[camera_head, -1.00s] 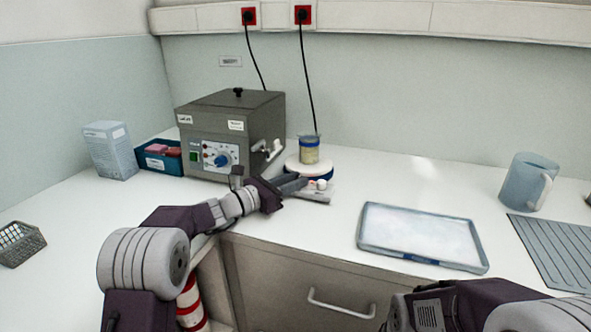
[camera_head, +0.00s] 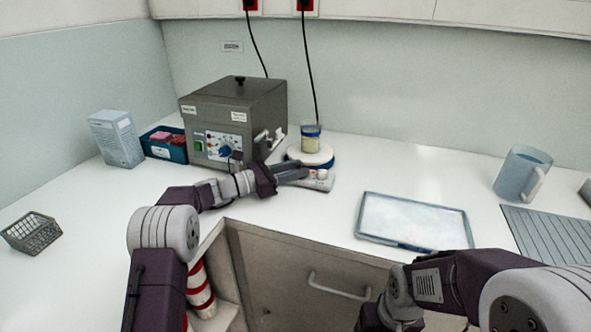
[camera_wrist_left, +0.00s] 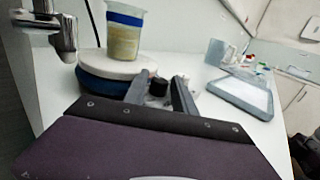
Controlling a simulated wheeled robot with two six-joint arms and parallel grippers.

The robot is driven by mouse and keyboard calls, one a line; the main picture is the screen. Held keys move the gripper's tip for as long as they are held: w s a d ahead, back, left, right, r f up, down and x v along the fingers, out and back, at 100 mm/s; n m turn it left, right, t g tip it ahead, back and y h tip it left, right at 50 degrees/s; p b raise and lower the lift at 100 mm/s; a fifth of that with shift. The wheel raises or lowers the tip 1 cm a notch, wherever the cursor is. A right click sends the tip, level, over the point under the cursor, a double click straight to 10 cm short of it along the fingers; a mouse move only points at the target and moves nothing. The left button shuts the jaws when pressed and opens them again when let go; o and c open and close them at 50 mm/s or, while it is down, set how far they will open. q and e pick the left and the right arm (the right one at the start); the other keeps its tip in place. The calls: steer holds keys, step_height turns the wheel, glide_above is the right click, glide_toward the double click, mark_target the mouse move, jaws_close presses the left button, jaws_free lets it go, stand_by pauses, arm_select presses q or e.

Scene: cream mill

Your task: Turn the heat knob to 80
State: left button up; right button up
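The hotplate (camera_head: 328,182) has a round white top with a blue rim and a low light front panel. In the left wrist view a black knob (camera_wrist_left: 158,87) shows in the gap between my left fingers; I cannot tell whether they touch it. No scale or number is readable. My left gripper (camera_head: 300,175) reaches in from the left at the front panel, its fingers apart, and partly hides it.
A beaker (camera_head: 310,139) stands on the hotplate. A grey box (camera_head: 232,112) with a blue dial and a tap is close behind my left arm. A white tray (camera_head: 413,220) and a mug (camera_head: 522,172) are to the right. The counter between hotplate and tray is clear.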

arm_select(q)
steer(key=shift+o, duration=0.6)
steer(key=p+v, duration=0.1)
steer(key=v, duration=0.7)
steer(key=shift+s+a, duration=0.3)
steer(key=shift+a, duration=0.2)
steer(key=shift+f, duration=0.1)
